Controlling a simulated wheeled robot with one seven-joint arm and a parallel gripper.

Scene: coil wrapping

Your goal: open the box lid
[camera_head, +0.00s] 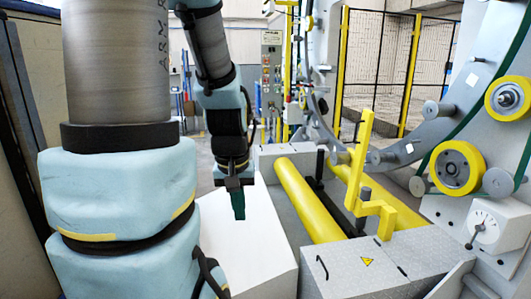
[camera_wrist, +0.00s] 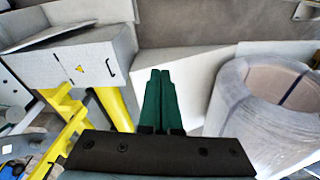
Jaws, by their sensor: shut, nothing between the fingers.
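My gripper (camera_head: 238,212) points down over a plain white block-shaped thing (camera_head: 262,255). Its dark green fingers are together and empty, and they also show in the wrist view (camera_wrist: 160,76). I cannot tell whether the fingertips touch the white surface. The white surface lies behind the fingers in the wrist view (camera_wrist: 203,70). A grey metal box (camera_head: 350,278) with a dark handle and a yellow warning triangle stands to the right of it. The grey box also shows at upper left in the wrist view (camera_wrist: 100,62).
Yellow rollers (camera_head: 305,200) and a yellow upright bracket (camera_head: 360,170) stand right of my gripper. A large ring machine (camera_head: 455,125) with yellow wheels fills the right. In the wrist view, a film-wrapped coil (camera_wrist: 238,125) stands close on the right.

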